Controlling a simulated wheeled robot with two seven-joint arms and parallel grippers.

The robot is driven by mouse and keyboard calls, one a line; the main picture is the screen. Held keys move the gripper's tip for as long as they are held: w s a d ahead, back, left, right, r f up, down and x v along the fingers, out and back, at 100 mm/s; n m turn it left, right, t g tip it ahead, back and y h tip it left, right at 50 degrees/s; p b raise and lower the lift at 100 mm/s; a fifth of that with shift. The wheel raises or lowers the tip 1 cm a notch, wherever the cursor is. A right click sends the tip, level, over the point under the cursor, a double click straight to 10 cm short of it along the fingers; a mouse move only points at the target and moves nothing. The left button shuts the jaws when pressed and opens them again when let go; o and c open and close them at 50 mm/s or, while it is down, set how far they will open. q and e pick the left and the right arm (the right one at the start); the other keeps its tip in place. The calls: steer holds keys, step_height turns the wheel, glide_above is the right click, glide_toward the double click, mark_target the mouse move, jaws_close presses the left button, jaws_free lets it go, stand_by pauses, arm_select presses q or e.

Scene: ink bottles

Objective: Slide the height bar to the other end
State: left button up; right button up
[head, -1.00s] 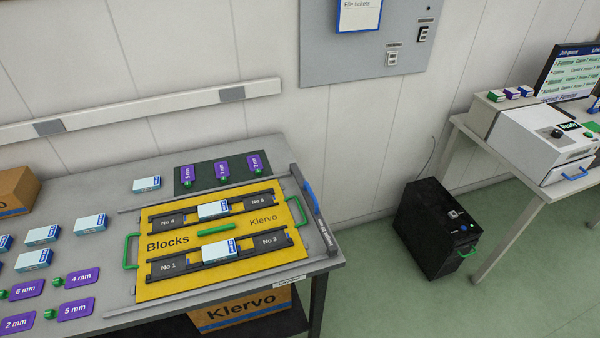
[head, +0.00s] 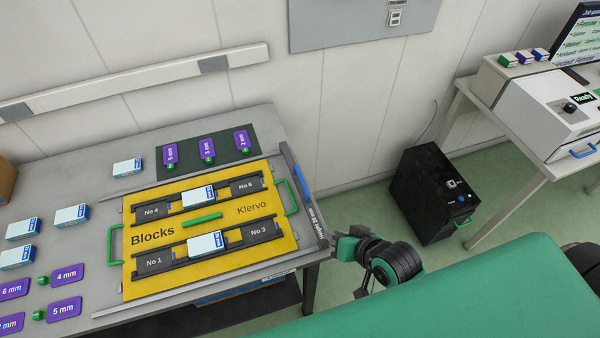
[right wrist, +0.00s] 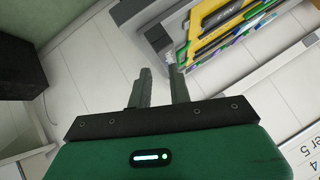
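The height bar (head: 310,207) is a long grey bar along the right edge of the table, with a blue part (head: 297,178) on it and white lettering near its front end. It lies just right of the yellow Blocks board (head: 215,230). My right gripper (head: 343,249) is low beyond the table's front right corner, close to the bar's near end but apart from it. In the right wrist view its two fingers (right wrist: 159,72) are apart with nothing between them. The yellow board's edge (right wrist: 205,25) shows beyond them. My left gripper is out of view.
The board carries two dark rails with white-and-blue boxes and green handles (head: 288,197). Purple tags (head: 67,275) and white boxes (head: 72,216) lie at left. A black case (head: 432,190) stands on the floor to the right, near another table.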

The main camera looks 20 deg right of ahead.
mark_target(302, 178)
steer(key=shift+w+a+r+t, duration=0.1)
steer(key=shift+w+r+t, duration=0.1)
steer(key=shift+w+t, duration=0.1)
steer(key=w+m+t+p, duration=0.1)
steer(key=w, duration=0.4)
steer(key=w+a+m+t+y+p, duration=0.1)
steer(key=w+m+t, duration=0.1)
steer(key=w, duration=0.4)
steer(key=w+a+m+t+p, duration=0.1)
steer(key=w+m, duration=0.1)
steer(key=w, duration=0.3)
steer(key=shift+w+a+r+t+y, duration=0.2)
steer(key=shift+a+t+y, duration=0.1)
steer(key=shift+y, duration=0.1)
steer(key=shift+w+a+f, duration=0.25)
steer(key=shift+w, duration=0.4)
jaws_close()
